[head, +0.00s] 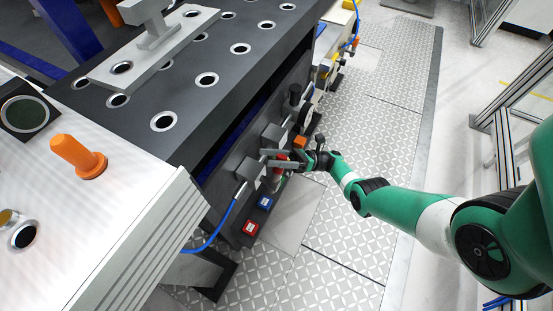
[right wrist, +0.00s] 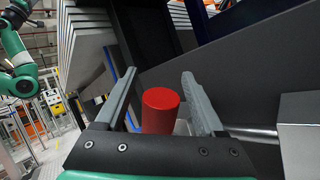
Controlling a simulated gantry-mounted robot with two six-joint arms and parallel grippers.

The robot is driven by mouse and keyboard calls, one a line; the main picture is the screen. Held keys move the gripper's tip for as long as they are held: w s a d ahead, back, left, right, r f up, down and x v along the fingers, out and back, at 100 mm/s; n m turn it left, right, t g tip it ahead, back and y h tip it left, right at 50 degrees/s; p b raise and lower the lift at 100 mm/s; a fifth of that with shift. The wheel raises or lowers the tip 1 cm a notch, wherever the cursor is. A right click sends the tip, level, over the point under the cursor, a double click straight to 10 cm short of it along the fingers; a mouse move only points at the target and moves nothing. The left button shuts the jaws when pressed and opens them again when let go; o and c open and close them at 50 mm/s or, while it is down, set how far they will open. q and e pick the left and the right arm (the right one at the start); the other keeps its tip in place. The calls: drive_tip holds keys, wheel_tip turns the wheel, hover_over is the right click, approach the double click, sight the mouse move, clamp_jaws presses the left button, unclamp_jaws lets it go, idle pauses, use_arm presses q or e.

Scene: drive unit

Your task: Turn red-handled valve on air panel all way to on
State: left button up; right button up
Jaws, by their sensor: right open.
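The red valve handle (right wrist: 160,110) is a short red cylinder, standing between the two fingers of my right gripper (right wrist: 158,84) in the right wrist view. The fingers are open, with a gap showing on the left side of the handle; contact on the right side is hard to tell. In the head view my right gripper (head: 275,158) reaches in from the right at the side panel of the dark bench, and a little red of the handle (head: 280,168) shows by the fingers. The rest of the valve is mostly hidden. My left gripper is not seen.
Grey blocks (head: 249,170) sit close beside my right gripper on the panel. A white console with an orange knob (head: 78,155) stands left. The metal floor (head: 345,210) is clear.

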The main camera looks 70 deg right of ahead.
drive_tip(key=r+p, duration=0.4)
drive_tip(key=r, duration=0.1)
drive_tip(key=shift+s+a+p, duration=0.3)
drive_tip(key=shift+s, duration=0.05)
drive_tip(key=s+a+r+p, duration=0.8)
drive_tip(key=s+a+p, duration=0.1)
drive_tip(key=shift+a, duration=0.2)
drive_tip(key=shift+s, duration=0.1)
drive_tip(key=shift+c, duration=0.2)
